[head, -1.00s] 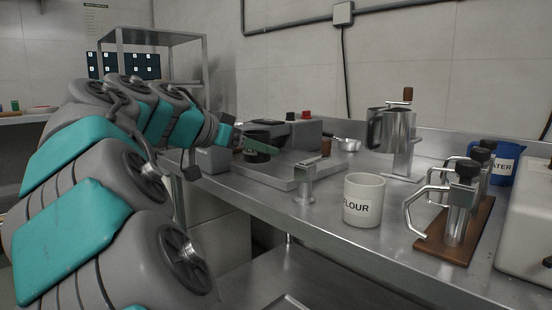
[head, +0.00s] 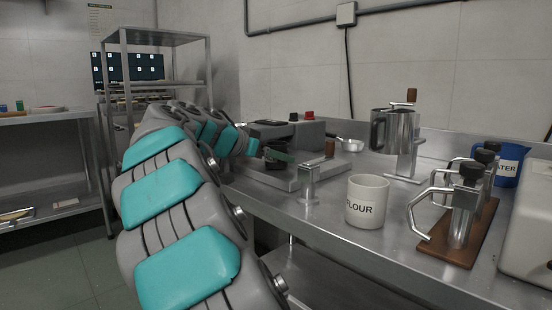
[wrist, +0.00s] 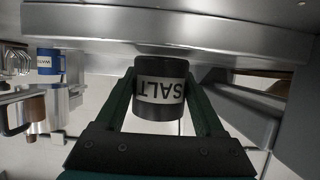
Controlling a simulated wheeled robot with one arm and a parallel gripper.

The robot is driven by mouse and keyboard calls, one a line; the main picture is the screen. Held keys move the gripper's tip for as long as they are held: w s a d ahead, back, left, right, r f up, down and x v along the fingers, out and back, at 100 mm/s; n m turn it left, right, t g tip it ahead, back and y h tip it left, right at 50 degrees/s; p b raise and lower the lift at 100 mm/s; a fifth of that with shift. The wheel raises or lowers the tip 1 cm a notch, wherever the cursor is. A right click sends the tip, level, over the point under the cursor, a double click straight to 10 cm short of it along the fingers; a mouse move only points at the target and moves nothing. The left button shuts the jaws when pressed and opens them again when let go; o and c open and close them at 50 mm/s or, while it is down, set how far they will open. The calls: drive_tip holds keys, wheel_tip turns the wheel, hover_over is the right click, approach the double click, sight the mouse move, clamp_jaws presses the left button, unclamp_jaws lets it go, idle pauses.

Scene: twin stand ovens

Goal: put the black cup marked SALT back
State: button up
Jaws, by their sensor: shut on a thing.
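The black cup marked SALT (wrist: 160,88) is between the two green fingers of my gripper (wrist: 165,100) in the wrist view, which shows the scene upside down, label included. My gripper is shut on the cup. In the head view the dark cup (head: 275,163) is small and partly covered by the green fingers of my gripper (head: 277,156), at the near left part of the low steel platform (head: 318,177). I cannot tell whether the cup's base touches the platform.
A white FLOUR cup (head: 367,203) and a small steel post (head: 309,185) stand on the steel counter to the right. Behind are a steel jug (head: 390,130) and a pan (head: 349,144). A wooden board with clamps (head: 460,240) and a blue WATER jug (head: 510,165) stand farther right.

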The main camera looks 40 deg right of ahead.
drive_tip(key=shift+f, duration=0.2)
drive_tip(key=o, duration=1.4)
drive_tip(key=shift+r, duration=0.1)
drive_tip(key=shift+a+r, duration=0.1)
drive_tip(key=shift+a, duration=0.1)
drive_tip(key=v, duration=1.1)
drive_tip(key=shift+a+r, duration=0.15)
drive_tip(key=shift+a, duration=0.15)
